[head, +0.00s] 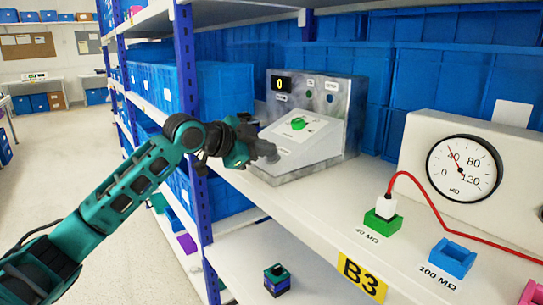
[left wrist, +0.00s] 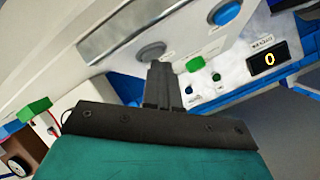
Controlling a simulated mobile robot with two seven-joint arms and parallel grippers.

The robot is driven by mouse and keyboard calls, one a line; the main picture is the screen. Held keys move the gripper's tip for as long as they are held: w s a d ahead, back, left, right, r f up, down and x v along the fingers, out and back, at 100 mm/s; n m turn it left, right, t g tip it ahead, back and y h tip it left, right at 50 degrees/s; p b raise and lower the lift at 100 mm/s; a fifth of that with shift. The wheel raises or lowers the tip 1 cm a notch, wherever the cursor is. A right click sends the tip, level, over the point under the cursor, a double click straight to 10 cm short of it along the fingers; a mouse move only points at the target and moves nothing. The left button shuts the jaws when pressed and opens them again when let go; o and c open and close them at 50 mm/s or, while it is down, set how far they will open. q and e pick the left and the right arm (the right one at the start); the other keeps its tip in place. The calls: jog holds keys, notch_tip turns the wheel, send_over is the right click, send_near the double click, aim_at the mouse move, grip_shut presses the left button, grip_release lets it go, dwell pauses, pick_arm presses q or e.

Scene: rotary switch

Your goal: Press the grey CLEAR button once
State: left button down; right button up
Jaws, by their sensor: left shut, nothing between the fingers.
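A grey console (head: 310,150) with a sloped front panel stands on the shelf. Its small display (head: 281,85) reads 0, and the display also shows in the left wrist view (left wrist: 268,58). A round grey button (left wrist: 150,50) sits on the panel in the left wrist view; I cannot read its label. My left gripper (head: 268,152) is shut and empty at the left side of the sloped panel. In the left wrist view, its fingertips (left wrist: 160,68) lie just below the grey button; I cannot tell whether they touch it. My right gripper is not in view.
A green control (head: 298,123) is on the sloped panel. A blue button (left wrist: 226,12) shows in the left wrist view. A dial meter (head: 464,168), a green block (head: 381,222) and a blue block (head: 453,258) are to the right. A blue shelf post (head: 190,120) stands behind my left arm.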

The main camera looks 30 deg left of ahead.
pick_arm(q)
jog(key=shift+s+a+r+p, duration=0.15)
jog(key=shift+s+r+p, duration=0.15)
jog(key=shift+r+p, duration=0.4)
jog(key=r+p, duration=0.1)
jog(key=s+r+p, duration=0.1)
jog(key=r, duration=0.1)
jog(key=r+p, duration=0.1)
jog(key=shift+s+a+r, duration=0.35)
dwell(0.7)
